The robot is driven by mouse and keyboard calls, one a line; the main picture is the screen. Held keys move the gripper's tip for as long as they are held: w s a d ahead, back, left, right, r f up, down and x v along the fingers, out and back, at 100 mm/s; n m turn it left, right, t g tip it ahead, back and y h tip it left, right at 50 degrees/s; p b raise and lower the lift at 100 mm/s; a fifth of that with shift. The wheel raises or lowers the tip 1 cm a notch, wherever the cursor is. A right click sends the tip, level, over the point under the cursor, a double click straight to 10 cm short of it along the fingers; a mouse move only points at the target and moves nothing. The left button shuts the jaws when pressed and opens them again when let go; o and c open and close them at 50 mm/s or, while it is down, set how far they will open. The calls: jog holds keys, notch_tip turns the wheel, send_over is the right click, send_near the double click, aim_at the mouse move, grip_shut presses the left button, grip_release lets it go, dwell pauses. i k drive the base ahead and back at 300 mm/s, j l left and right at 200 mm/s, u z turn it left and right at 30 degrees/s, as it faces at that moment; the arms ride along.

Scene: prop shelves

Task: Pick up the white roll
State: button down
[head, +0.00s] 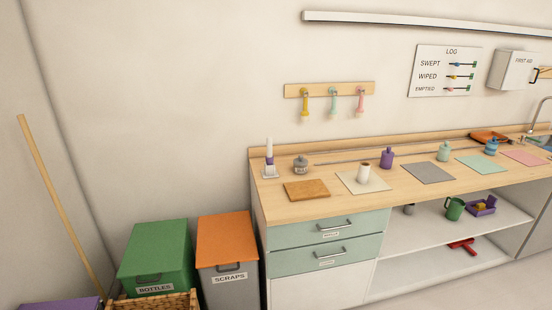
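A small white roll (363,175) stands upright on a cream mat (379,187) on the wooden counter. Its top looks brownish, perhaps an open core. A brown board (306,190) lies to its left and a grey mat (429,173) to its right. Another tall white piece (269,147) with a purple band stands on a white base at the counter's left end; I cannot tell what it is. My gripper is not in view.
Along the back of the counter (335,199) stand a grey jar (301,165), a purple bottle (387,158) and a pale green bottle (443,152). Drawers (325,232) are below. Green (157,247) and orange-lidded (225,238) bins stand left. A broom handle (58,200) leans there.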

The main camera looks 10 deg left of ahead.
aim_at(364, 167)
jog(key=i+l+u, duration=0.25)
jog(key=i+u, duration=0.2)
jog(key=i+l+u, duration=0.9)
jog(key=i+l, duration=0.2)
jog(key=l, duration=0.2)
jog(key=i+l, duration=0.15)
jog(key=l, duration=0.25)
jog(key=i+l, duration=0.2)
jog(key=l, duration=0.2)
jog(key=i+l, duration=0.2)
jog(key=l, duration=0.2)
